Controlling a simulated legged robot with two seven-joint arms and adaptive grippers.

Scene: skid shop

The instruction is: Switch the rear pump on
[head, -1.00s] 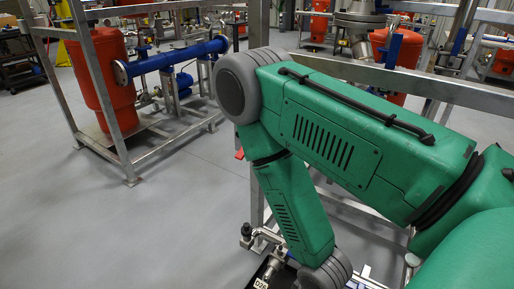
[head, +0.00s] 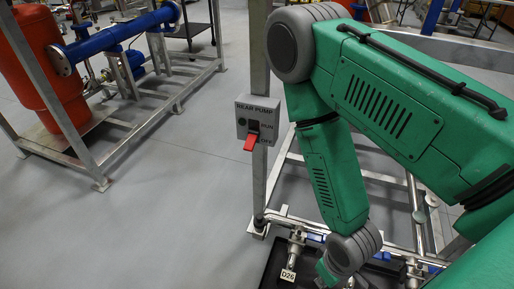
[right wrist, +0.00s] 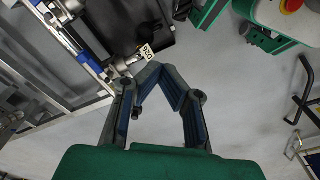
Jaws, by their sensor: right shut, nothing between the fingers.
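The rear pump switch is a grey box (head: 256,118) on an upright metal post, labelled REAR PUMP, in the head view. Its red lever (head: 251,142) points down, beside the OFF marking; a further marking stands higher on the box. My right arm passes just right of the box, apart from it in the picture. My right gripper is below the head view's lower edge. In the right wrist view my right gripper (right wrist: 156,69) is shut and empty, its fingertips together close to a white tag in the picture. The switch cannot be made out there. My left gripper is in neither view.
A black tray (head: 275,262) with metal pipe fittings and a white tag (head: 288,275) lies low by the post. A metal-framed skid with a red tank (head: 35,70) and blue pipe (head: 120,38) stands at left. Grey floor between is clear.

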